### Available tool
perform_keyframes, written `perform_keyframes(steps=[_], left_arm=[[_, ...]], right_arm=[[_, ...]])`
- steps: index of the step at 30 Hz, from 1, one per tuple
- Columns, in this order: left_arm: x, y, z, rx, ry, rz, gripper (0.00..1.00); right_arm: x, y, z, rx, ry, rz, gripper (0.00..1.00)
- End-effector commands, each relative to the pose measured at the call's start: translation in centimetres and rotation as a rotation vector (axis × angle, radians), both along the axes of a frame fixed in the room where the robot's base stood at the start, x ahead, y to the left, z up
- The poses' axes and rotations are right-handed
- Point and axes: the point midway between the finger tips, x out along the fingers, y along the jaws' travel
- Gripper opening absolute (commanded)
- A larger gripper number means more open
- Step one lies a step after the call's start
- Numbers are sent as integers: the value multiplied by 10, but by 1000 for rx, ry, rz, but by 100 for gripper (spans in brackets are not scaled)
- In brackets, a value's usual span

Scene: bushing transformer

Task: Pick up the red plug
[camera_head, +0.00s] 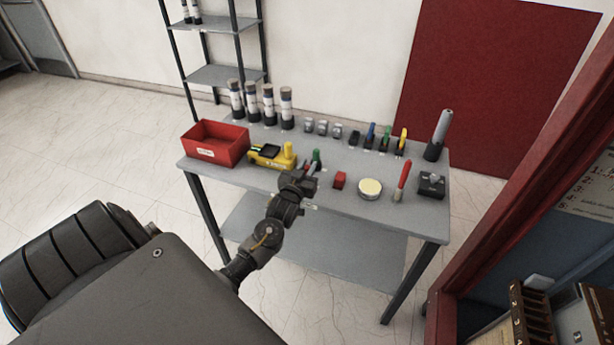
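A small red block (339,180), possibly the red plug, sits on the front part of the grey table, just right of my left gripper. My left gripper (310,171) is over the table's front edge with its fingers pointing away from me. A green-topped thing (317,157) stands just beyond the fingertips, and a bit of red shows beside them. The fingers are too small and dark to tell whether they are open or hold something. My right gripper is not in view.
On the grey table (370,208) are a red bin (215,143), a yellow tool (268,156), a round tin (370,188), a red-handled tool (403,178) and a black box (431,184). Bushings (269,105) and small coloured connectors (386,137) line the back.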

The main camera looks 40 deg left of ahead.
Motion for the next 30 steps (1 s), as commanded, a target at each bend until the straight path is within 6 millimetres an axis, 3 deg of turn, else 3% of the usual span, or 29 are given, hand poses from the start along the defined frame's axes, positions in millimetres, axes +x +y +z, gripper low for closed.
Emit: perform_keyframes(steps=[4, 17, 22, 30], left_arm=[[0, 0, 0, 0, 0, 0, 0], [0, 0, 11, 1, -2, 0, 0], [-1, -1, 35, 1, -4, -1, 0], [-43, -21, 87, -1, -6, 0, 0]], right_arm=[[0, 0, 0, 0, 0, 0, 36], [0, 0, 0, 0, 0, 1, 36], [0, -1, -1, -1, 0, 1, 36], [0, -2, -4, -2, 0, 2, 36]])
